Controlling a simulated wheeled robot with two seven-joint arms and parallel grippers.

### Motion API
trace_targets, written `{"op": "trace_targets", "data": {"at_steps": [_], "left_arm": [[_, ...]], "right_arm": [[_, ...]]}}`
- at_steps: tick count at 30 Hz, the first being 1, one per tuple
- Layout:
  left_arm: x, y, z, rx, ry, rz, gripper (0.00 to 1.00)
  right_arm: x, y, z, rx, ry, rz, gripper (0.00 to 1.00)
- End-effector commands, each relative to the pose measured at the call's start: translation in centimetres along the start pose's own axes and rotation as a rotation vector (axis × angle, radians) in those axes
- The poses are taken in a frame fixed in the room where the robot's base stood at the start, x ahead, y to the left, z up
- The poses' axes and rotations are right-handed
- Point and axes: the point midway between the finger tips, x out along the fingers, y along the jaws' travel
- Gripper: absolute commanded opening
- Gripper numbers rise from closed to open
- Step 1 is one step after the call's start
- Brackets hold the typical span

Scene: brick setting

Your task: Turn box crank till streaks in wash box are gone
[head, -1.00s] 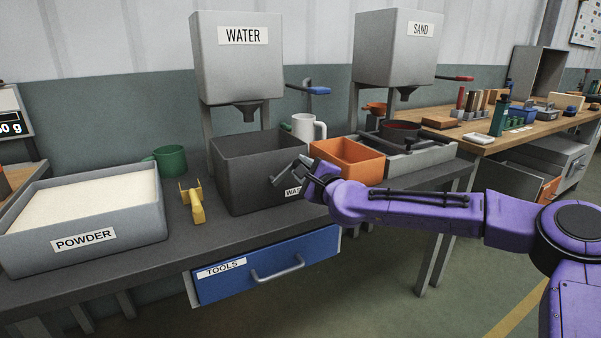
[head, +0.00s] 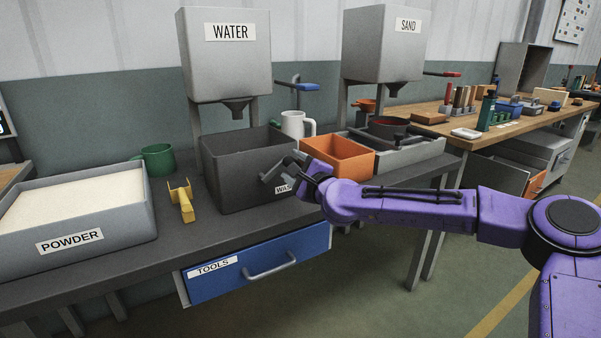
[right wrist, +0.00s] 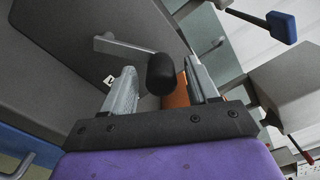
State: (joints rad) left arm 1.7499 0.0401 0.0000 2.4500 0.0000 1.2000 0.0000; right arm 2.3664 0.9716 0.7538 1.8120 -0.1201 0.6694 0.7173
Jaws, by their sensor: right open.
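The dark grey wash box (head: 235,187) stands on the bench under the water tank, its label partly covered by my right gripper. Its crank has a grey arm (right wrist: 125,45) and a black knob (right wrist: 161,74) in the right wrist view. My right gripper (head: 290,172) is at the front right side of the box. In the right wrist view its open fingers (right wrist: 161,88) stand on either side of the knob; whether they touch it I cannot tell. The inside of the box is dark and I cannot make out streaks. My left gripper is not in view.
An orange box (head: 337,156) sits close right of the wash box, behind my right arm. A yellow tool (head: 181,203), a green mug (head: 158,158) and the powder tray (head: 75,242) are to the left. A white jug (head: 293,124) stands behind. The blue tools drawer (head: 225,276) is below.

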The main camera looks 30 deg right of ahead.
Motion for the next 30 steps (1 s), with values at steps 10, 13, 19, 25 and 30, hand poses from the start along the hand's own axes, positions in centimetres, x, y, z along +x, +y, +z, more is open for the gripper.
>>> {"op": "trace_targets", "data": {"at_steps": [10, 13, 19, 25, 30], "left_arm": [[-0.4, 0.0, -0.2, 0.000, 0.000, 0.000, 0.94], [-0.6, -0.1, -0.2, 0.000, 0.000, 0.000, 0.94], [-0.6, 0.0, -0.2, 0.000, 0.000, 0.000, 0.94], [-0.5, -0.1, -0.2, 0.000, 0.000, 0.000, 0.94], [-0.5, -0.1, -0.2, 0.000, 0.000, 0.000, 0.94]], "right_arm": [[-7.9, -0.2, 0.0, 0.006, -0.001, -0.003, 0.59], [-9.1, -0.1, -0.1, 0.005, 0.000, -0.001, 0.59], [-9.8, 0.1, -0.1, 0.001, 0.002, 0.001, 0.59], [-9.8, 0.1, -0.1, 0.001, 0.002, 0.001, 0.59], [-9.8, 0.0, -0.1, 0.001, 0.002, 0.001, 0.59]]}}
